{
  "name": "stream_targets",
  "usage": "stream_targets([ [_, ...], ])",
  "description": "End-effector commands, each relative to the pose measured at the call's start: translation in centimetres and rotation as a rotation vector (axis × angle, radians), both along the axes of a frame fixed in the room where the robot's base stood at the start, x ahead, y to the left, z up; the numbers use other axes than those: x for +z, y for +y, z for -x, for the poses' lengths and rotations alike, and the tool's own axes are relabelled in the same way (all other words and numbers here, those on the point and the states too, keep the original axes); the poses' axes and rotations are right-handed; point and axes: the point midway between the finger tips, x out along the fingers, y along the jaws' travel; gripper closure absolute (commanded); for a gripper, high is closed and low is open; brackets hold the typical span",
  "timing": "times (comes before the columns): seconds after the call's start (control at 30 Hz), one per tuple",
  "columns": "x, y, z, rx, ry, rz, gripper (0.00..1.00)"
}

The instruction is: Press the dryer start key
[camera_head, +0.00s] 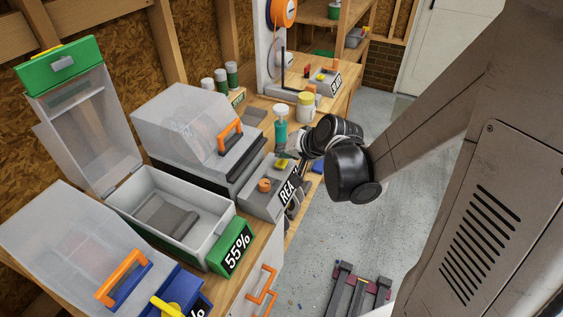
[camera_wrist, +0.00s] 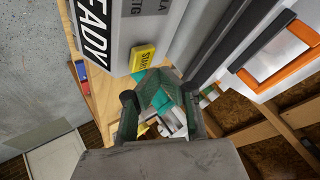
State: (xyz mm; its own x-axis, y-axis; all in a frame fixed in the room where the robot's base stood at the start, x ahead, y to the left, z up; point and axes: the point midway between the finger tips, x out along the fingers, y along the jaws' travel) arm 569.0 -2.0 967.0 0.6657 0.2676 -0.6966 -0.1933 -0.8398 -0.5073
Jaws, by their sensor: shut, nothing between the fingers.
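The dryer (camera_head: 188,138) has a pale translucent lid with an orange handle and stands at mid-bench in the head view. Its grey control box (camera_head: 258,200) carries an orange knob (camera_head: 265,185) and a yellow start key (camera_head: 282,163). In the wrist view the yellow key (camera_wrist: 142,57), lettered START, sits beside the READY display (camera_wrist: 95,28). My gripper (camera_head: 289,151) is shut and empty, close to the key's end of the box. In the wrist view its fingertips (camera_wrist: 158,90) are just below the key; I cannot tell whether they touch it.
A teal-bodied bottle (camera_head: 281,133) stands close behind my gripper, with a yellow-lidded jar (camera_head: 306,104) farther back. An open dry box (camera_head: 172,207) marked 55% is at the near left. Open floor (camera_head: 345,220) lies right of the bench.

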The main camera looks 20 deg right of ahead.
Motion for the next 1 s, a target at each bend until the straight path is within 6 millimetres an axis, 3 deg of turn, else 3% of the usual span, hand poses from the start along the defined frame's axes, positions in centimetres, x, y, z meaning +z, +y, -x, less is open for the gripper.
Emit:
stream_targets([
  [1.0,-0.96,0.00,0.00,0.000,0.000,0.000,1.00],
])
